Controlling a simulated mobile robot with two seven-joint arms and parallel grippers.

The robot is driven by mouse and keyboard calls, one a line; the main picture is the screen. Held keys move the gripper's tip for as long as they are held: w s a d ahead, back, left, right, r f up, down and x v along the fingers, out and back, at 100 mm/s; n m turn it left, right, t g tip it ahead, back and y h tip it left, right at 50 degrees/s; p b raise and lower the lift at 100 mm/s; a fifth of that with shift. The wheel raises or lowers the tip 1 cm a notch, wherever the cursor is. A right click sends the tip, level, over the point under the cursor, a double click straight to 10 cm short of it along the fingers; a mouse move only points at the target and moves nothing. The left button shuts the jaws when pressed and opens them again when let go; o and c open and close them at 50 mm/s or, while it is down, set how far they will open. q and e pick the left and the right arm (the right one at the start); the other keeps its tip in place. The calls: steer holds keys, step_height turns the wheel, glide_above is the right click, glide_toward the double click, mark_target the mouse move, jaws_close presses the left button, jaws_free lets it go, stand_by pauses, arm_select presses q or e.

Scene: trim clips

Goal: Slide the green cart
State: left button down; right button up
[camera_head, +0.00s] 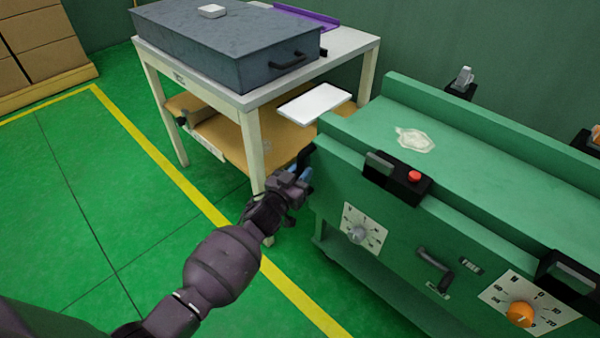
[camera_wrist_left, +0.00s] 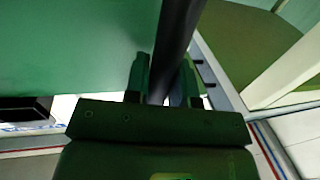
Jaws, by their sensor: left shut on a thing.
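The green cart (camera_head: 470,150) fills the right side of the head view. It has a long green top with a pale smudge, and dials and a front handle on its near side. My left gripper (camera_head: 291,184) is at the cart's left end, shut on a dark handle (camera_head: 305,157) there. In the left wrist view, the dark bar of the handle (camera_wrist_left: 176,45) runs between the two fingers, beside the cart's green panel (camera_wrist_left: 80,45). The fingertips are partly hidden in the head view. My right gripper is not in view.
A white table (camera_head: 352,46) with a grey case (camera_head: 225,42) stands close behind the cart's left end. Cardboard boxes (camera_head: 40,45) are at the far left. The green floor (camera_head: 70,210) at left is clear, crossed by a yellow line.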

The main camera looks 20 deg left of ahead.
mark_target(341, 183)
arm_select(q)
steer(key=s+d, duration=0.1)
steer(key=d, duration=0.2)
steer(key=s+d, duration=0.1)
steer(key=d, duration=0.2)
steer(key=s+d+p, duration=0.1)
steer(key=d, duration=0.2)
steer(key=shift+s, duration=0.2)
steer(key=shift+s+d+f, duration=0.1)
steer(key=shift+d, duration=0.15)
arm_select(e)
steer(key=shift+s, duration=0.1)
arm_select(q)
steer(key=c, duration=1)
jaws_free()
steer(key=shift+d, duration=0.15)
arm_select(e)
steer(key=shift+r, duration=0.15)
